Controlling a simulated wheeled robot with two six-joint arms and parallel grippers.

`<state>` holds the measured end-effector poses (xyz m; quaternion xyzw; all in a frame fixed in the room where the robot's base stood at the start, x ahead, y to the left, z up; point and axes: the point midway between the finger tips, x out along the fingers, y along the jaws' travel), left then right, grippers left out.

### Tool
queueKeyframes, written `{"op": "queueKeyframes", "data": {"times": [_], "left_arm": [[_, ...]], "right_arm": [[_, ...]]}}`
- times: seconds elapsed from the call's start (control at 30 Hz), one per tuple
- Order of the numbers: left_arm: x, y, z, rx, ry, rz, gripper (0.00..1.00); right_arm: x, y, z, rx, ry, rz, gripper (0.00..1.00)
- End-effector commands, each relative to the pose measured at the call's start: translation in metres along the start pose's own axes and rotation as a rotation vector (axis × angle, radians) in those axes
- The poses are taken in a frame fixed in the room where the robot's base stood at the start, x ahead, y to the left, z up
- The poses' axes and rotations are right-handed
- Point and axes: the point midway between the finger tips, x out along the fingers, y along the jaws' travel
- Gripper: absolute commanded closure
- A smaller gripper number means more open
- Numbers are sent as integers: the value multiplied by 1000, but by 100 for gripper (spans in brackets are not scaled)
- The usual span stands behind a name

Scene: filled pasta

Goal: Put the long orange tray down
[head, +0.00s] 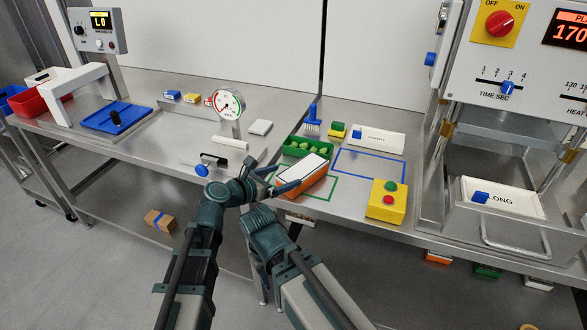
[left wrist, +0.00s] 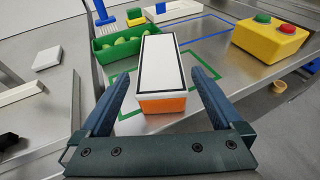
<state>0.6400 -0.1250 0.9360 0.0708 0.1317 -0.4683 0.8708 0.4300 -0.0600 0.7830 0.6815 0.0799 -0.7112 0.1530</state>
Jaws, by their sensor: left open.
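The long orange tray (head: 318,182) has a white top with a dark border. It appears to rest on the steel table inside the green outline (head: 333,187), lying at an angle to it. In the left wrist view the tray (left wrist: 162,103) lies lengthwise between the fingers. My left gripper (left wrist: 160,76) is open, with a gap on each side of the tray. In the head view the left gripper (head: 283,177) is at the tray's near left end. My right gripper cannot be seen.
A green tray with green pieces (head: 303,147) stands close behind the orange tray. A blue outline (head: 372,177) is free to the right. A yellow button box (head: 385,200) stands at the right front, near the table edge. A blue-handled brush (head: 312,122) stands behind.

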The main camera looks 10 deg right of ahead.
Motion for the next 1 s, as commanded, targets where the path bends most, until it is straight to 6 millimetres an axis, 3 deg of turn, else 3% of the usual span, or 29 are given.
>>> {"op": "queueKeyframes", "data": {"times": [0.1,0.3,0.87,1.0], "left_arm": [[-23,-1,2,-1,-1,2,0],[-39,0,1,0,0,1,0],[-42,0,-1,5,2,0,0],[-48,0,-16,150,61,-14,0]], "right_arm": [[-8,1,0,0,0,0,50],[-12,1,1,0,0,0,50],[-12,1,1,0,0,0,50],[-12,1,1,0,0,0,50]]}}
